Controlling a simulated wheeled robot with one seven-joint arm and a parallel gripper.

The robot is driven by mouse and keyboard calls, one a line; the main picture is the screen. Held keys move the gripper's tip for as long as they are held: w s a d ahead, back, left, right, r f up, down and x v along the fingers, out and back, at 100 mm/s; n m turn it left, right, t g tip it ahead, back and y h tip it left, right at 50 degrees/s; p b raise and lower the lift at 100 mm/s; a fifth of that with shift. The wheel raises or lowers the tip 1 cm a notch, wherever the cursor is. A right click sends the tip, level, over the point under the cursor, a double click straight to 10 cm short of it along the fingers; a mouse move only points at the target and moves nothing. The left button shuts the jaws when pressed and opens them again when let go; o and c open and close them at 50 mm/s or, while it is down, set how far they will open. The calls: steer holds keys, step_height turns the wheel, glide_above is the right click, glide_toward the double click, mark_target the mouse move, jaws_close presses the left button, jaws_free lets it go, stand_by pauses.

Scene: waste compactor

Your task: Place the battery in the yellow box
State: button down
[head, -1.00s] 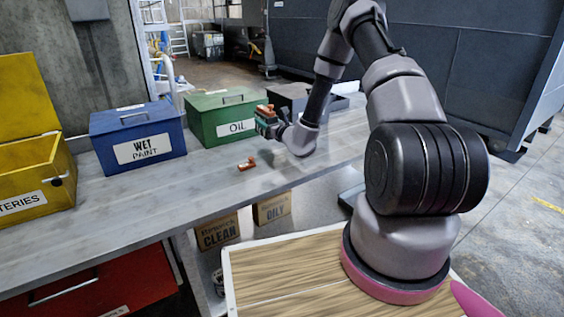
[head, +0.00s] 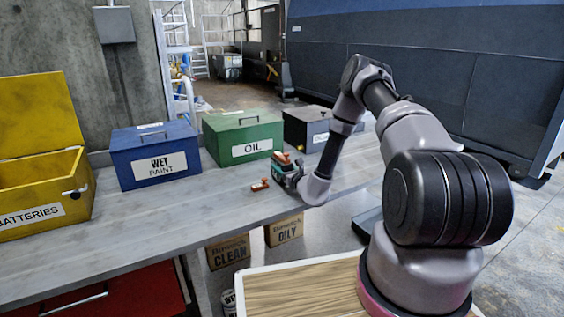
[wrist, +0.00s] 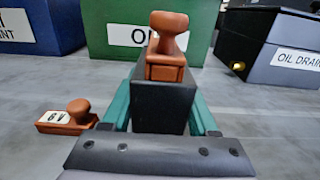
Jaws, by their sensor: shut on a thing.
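My gripper (head: 286,172) has teal fingers and is shut on a battery, a dark block with an orange knobbed top (wrist: 167,45). The battery's orange part also shows in the head view (head: 283,158). The fingers lie along both sides of the dark block in the wrist view. It is held over the grey bench, in front of the green box. The open yellow box (head: 40,225), labelled BATTERIES, stands at the far left with its lid raised. My gripper is well to its right. The box's floor is hidden.
A second orange piece (head: 260,185), marked 6 V in the wrist view (wrist: 66,118), lies on the bench (head: 150,235) left of my gripper. Closed blue (head: 155,160), green (head: 240,140) and dark (head: 307,128) boxes line the back. The bench front is clear.

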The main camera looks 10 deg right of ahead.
stand_by(0.3)
steer(key=shift+c, duration=0.8)
jaws_free()
steer(key=shift+f, duration=0.1)
